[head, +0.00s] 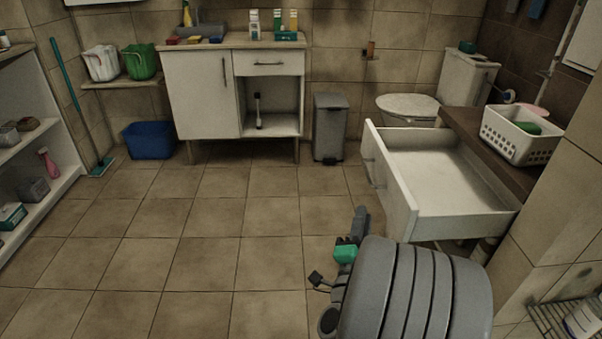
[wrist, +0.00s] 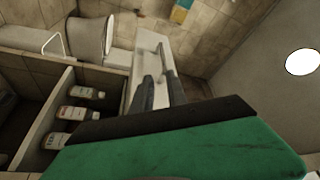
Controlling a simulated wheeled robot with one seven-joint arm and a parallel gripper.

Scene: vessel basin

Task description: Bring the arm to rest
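My gripper (head: 359,213) is in front of the open drawer, near the lower middle of the head view, over the tiled floor. In the wrist view its two dark fingers (wrist: 160,82) stand apart with a narrow gap, and nothing shows between them. A green block with a dark upper edge (wrist: 180,145) fills the bottom of the wrist view, and a green part (head: 345,254) shows beside my wrist in the head view. I cannot tell whether it is part of my gripper. My grey arm hides part of the area under the drawer.
The white drawer (head: 402,205) at the right is pulled out and looks empty. A white basket (head: 508,142) holding something green stands on the counter above. Shelves (head: 45,165) line the left; the floor (head: 215,215) between is clear.

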